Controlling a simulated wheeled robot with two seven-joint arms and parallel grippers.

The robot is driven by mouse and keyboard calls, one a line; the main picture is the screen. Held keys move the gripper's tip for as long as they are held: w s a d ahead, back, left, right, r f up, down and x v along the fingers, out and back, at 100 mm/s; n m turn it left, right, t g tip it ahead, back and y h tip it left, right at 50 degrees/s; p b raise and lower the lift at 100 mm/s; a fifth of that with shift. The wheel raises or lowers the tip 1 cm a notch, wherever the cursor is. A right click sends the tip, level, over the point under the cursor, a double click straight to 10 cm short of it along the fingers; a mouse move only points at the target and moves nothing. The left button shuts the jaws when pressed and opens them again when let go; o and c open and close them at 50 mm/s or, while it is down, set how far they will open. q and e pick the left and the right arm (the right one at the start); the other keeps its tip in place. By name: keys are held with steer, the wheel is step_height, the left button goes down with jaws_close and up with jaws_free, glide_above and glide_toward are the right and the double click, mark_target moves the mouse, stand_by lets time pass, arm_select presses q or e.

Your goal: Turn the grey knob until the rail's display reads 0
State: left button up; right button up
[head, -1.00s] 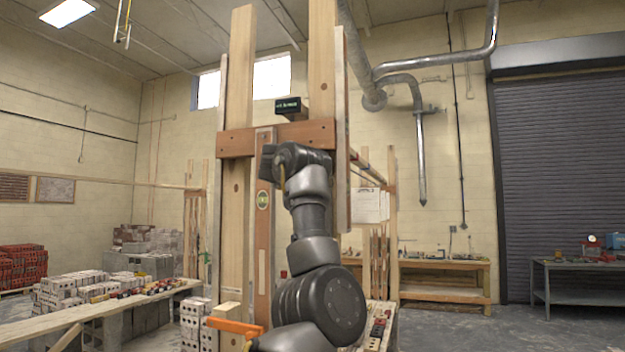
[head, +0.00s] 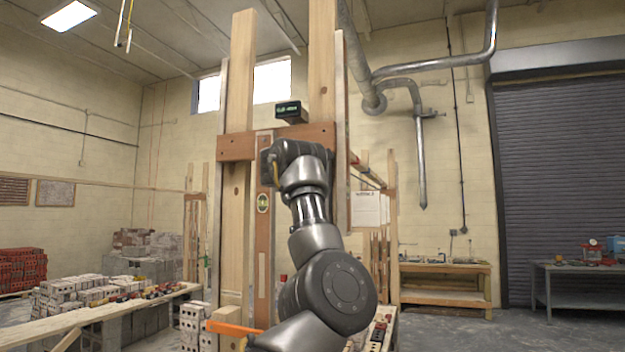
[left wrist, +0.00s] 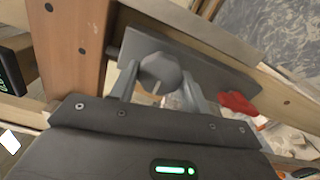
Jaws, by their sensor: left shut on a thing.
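The grey knob (left wrist: 160,72) is a rounded lobed grip with a pale line on it, in the upper middle of the left wrist view. My left gripper (left wrist: 158,90) is shut on it, one finger on each side. In the head view my arm hides the knob and the gripper. The rail (head: 237,147) is a reddish-brown board across two tall timber posts. Its small dark display (head: 289,110) sits above it with green characters too small to read. The display's edge also shows at the left of the left wrist view (left wrist: 9,82). My right gripper is not in view.
An upright wooden board with a yellow-green level vial (head: 263,201) stands below the rail. A plank bench (head: 90,318) with bricks lies at left. An orange bar (head: 233,328) is low beside my arm. In the wrist view, something red (left wrist: 237,103) lies right of the knob.

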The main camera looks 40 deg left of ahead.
arm_select(q)
steer(key=shift+n, duration=0.4)
steer(key=o, duration=1)
steer(key=b+v, duration=0.8)
steer(key=v, duration=0.3)
steer(key=shift+w+f, duration=0.1)
steer(key=shift+w, duration=0.05)
